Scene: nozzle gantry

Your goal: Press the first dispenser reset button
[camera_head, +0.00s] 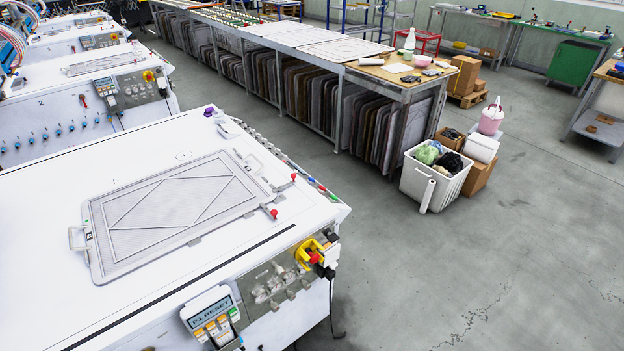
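A small control box (210,312) is on the front of the nearest white machine (60,240), at the bottom of the view. Its dark display seems to read "P1 RESET". Below the display are several small orange and white buttons (212,329); their markings are too small to read. To its right, a grey panel (275,290) carries knobs and a red stop knob on a yellow base (312,255). My gripper does not show in this view.
A framed screen (170,210) lies on the nearest machine's top. A second machine (50,115) marked 2 stands behind. A long rack table (340,75) runs across the back, with a white bin (412,182) at its end. Grey floor (500,270) is open at right.

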